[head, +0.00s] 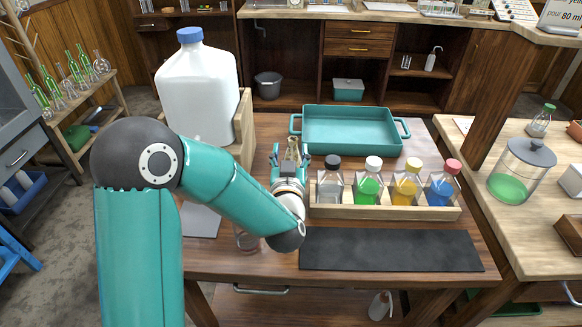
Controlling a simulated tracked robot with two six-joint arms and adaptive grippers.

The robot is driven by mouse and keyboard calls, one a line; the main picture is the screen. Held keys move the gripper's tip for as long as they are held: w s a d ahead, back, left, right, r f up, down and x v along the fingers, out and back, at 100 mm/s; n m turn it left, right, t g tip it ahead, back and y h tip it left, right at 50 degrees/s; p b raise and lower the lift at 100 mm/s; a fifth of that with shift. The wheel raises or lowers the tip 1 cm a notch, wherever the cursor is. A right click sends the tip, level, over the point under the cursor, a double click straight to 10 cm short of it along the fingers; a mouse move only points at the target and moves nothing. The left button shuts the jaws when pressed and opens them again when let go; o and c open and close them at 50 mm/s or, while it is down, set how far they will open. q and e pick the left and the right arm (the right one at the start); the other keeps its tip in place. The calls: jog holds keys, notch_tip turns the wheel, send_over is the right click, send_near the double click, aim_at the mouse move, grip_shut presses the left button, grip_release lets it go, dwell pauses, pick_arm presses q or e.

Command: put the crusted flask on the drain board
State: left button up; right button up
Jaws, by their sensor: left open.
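I cannot make out a flask with a crust in the head view. A small clear glass piece (245,240) stands partly hidden behind my left forearm near the table's front, and I cannot tell what it is. No drain board can be picked out for sure. My left gripper (290,158) is open and empty over the middle of the table, pointing away from me, between the large white jug and the bottle rack. My right gripper is not in view.
A white jug (197,95) with a blue cap stands at the left. A teal tray (350,130) lies at the back. A wooden rack (385,212) holds bottles with coloured caps. A bare black mat (390,250) lies in front. A lidded jar (510,180) stands on the right bench.

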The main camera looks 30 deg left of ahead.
aim_at(293, 145)
pick_arm(q)
jog(key=x, duration=0.4)
jog(key=shift+w+p, duration=0.25)
jog(key=shift+p, duration=0.15)
jog(key=shift+d, duration=0.1)
jog(key=shift+c, duration=0.4)
grip_shut()
